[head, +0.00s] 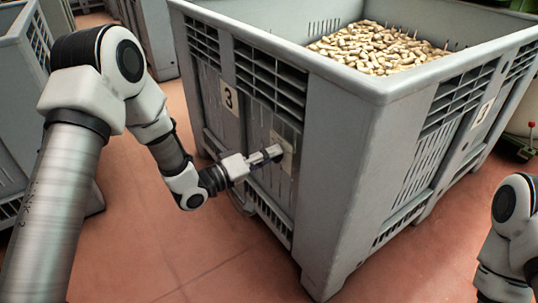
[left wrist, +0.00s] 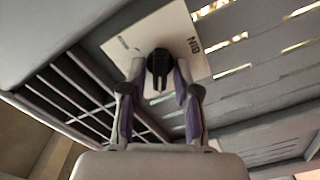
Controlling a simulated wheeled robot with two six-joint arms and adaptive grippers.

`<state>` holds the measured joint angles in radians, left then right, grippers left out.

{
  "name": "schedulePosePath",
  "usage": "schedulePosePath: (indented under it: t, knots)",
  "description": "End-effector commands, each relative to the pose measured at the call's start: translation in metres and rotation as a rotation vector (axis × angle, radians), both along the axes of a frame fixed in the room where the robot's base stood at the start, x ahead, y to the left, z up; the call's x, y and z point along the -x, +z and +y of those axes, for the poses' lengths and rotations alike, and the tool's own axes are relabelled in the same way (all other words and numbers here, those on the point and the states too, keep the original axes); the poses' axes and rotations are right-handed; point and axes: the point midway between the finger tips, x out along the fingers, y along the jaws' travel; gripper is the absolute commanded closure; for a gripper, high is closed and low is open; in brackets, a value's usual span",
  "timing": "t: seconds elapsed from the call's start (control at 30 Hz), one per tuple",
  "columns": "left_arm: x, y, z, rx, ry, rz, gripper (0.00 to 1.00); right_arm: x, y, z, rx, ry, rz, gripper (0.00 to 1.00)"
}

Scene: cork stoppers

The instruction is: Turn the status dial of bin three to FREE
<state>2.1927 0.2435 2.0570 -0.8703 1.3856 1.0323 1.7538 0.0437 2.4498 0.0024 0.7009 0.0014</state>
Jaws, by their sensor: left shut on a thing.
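Bin three is a grey slatted plastic bin (head: 340,150) with a "3" card (head: 230,98) on its left face. A pale plate (head: 287,160) with the status dial is on the same face, lower and to the right of the card. My left gripper (head: 272,153) is at this plate and hides the dial in the head view. In the left wrist view the black dial (left wrist: 159,66) sits between the fingers of my left gripper (left wrist: 160,84), which are shut on it. My right gripper is out of view.
The bin holds many cork stoppers (head: 380,47). Other grey bins stand at the left (head: 20,100) and at the back (head: 150,35). The reddish floor (head: 150,235) in front of bin three is clear. My right arm shows at the right edge.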

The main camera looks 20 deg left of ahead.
Motion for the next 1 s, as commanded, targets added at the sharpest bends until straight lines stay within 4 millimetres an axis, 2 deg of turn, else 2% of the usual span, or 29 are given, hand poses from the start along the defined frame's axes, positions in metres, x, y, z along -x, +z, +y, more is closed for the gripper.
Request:
schedulePosePath:
  t: [0.37,1.0]
  knots:
    - [0.001,0.003,-0.001,-0.138,-0.001,-0.104,1.0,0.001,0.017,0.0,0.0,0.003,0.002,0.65]
    - [0.002,0.003,-0.002,-0.597,-0.001,-0.461,1.0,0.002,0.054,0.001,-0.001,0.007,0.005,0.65]
